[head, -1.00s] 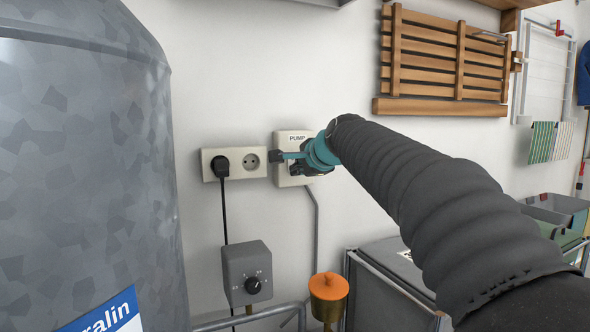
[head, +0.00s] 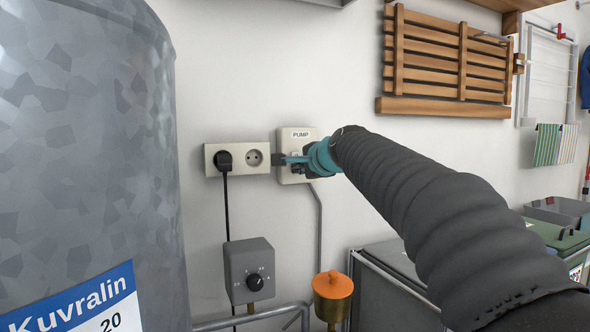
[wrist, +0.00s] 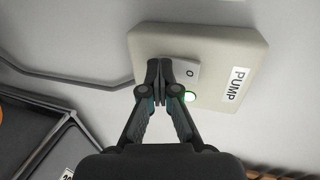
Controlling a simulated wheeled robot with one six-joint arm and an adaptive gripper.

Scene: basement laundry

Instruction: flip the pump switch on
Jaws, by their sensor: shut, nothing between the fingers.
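The pump switch is a cream wall box labelled PUMP (head: 300,134), and it also shows large in the wrist view (wrist: 222,42). Its white rocker (wrist: 191,70) bears an O mark at the end nearer the label. In the head view my gripper (head: 281,160) covers the lower part of the box.
A double socket (head: 237,159) with a black plug is just left of the switch. A grey control box (head: 249,272) and an orange-capped brass fitting (head: 332,293) are below. A large metal tank (head: 85,160) fills the left. A slatted wooden rack (head: 445,60) hangs upper right.

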